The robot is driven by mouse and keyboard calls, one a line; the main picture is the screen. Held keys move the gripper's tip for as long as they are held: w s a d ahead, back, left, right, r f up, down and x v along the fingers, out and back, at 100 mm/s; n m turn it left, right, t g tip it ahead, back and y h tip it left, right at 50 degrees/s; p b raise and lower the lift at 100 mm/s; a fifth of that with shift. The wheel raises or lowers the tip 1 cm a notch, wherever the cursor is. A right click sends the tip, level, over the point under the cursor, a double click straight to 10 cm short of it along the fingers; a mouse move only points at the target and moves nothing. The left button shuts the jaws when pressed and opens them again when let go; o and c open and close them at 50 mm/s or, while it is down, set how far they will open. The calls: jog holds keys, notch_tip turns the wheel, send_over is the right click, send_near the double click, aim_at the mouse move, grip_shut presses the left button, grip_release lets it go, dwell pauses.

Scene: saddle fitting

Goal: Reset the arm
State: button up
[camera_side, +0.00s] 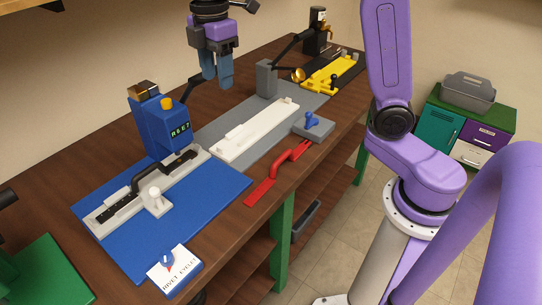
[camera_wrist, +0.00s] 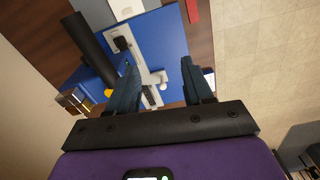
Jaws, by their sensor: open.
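My gripper (camera_side: 217,72) hangs at the top of the side view, above the bench and behind the blue riveting machine (camera_side: 161,124). Its blue fingers point down with nothing between them. In the wrist view my gripper (camera_wrist: 168,85) is open, with a clear gap between the two fingers. Below it in that view lie the blue mat (camera_wrist: 180,38) and a light grey fixture (camera_wrist: 146,62). In the side view the grey fixture (camera_side: 108,216) lies on the blue mat (camera_side: 205,205), with a black handled part (camera_side: 147,178) along it. My arm shows at the right.
A white tray-like block (camera_side: 252,132) lies on a grey mat (camera_side: 213,122). A red handled tool (camera_side: 277,172), a grey block with a blue knob (camera_side: 313,126) and a yellow fixture (camera_side: 328,76) lie further along. A dial box (camera_side: 174,270) stands at the front edge.

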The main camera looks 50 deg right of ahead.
jog(key=s+d+f+m, duration=0.1)
jog(key=s+d+f, duration=0.1)
jog(key=s, duration=0.7)
jog(key=s+d+f+m, duration=0.1)
jog(key=s+d+f, duration=0.1)
jog(key=s+f, duration=0.3)
jog(key=s+d+f+m, duration=0.1)
jog(key=s+d+f, duration=0.1)
jog(key=s, duration=1.2)
jog(key=shift+f+m, duration=0.4)
jog(key=shift+f, duration=0.45)
